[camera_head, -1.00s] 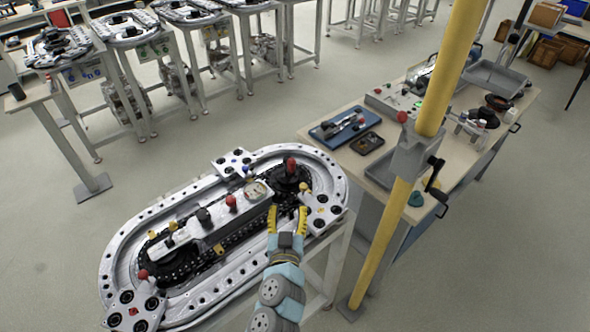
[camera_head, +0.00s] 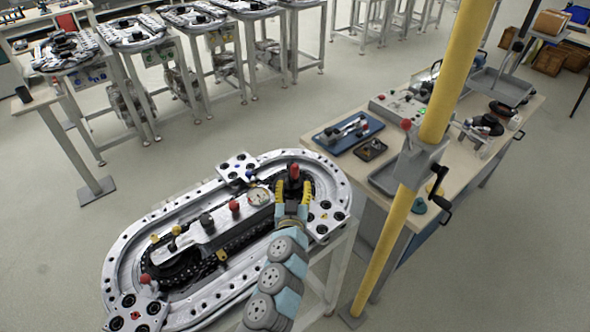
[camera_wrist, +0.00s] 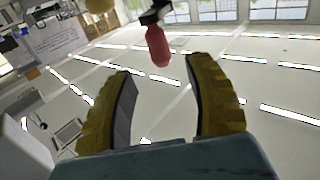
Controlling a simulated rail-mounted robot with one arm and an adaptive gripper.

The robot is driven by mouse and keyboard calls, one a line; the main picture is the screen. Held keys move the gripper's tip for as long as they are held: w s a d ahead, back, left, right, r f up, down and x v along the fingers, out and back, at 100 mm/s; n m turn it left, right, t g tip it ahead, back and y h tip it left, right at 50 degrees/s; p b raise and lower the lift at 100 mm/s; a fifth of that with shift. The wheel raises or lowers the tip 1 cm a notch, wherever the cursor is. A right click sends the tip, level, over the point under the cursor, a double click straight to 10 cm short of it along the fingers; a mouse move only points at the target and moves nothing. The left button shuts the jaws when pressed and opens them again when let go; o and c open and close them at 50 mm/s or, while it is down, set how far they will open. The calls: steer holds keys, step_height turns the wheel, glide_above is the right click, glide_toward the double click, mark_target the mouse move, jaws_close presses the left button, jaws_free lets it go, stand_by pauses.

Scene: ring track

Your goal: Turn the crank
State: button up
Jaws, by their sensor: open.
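A ring track (camera_head: 121,255) with rounded ends stands on a metal frame in the head view. At its far right end is a black crank with an upright red handle (camera_head: 293,171). My gripper (camera_head: 292,190) is at this end, with its yellow fingers open around or just before the crank; the exact gap is hard to tell. In the wrist view, the red handle (camera_wrist: 157,46) on a black arm shows between the fingers, near the tips of my gripper (camera_wrist: 161,66). No contact with either finger shows there. My gripper hides part of the crank base in the head view.
More ring tracks stand on frames at the upper left. Open floor lies between.

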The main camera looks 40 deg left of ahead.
mark_target(295, 173)
steer(key=shift+x, duration=3.3)
steer(key=shift+f, duration=0.1)
jaws_close()
